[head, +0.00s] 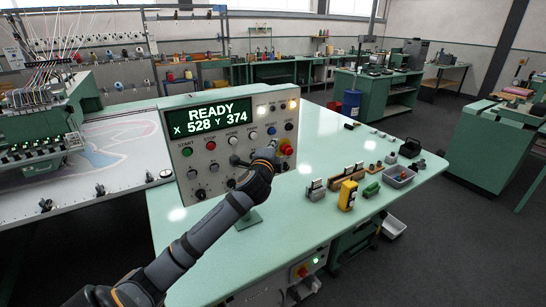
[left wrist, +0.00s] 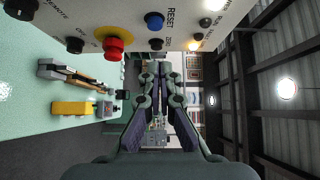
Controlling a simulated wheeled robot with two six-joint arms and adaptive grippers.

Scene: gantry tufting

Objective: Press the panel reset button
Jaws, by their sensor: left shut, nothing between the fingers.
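The control panel (head: 222,165) stands on the green table, with a lit display reading READY, X 528 Y 374. Its blue reset button (head: 272,131) is on the right part of the face. In the left wrist view the blue button (left wrist: 154,21) sits beside the label RESET, at the top. My left gripper (head: 272,146) is in front of the panel's right side, below the blue button. In the left wrist view its fingers (left wrist: 155,72) are shut and empty, and appear below the blue button. Contact with the panel cannot be told. My right gripper is not seen.
A red mushroom button (head: 287,149) on a yellow ring is close to the left gripper's right. Other knobs and buttons surround it. An embroidery machine (head: 35,125) is at left.

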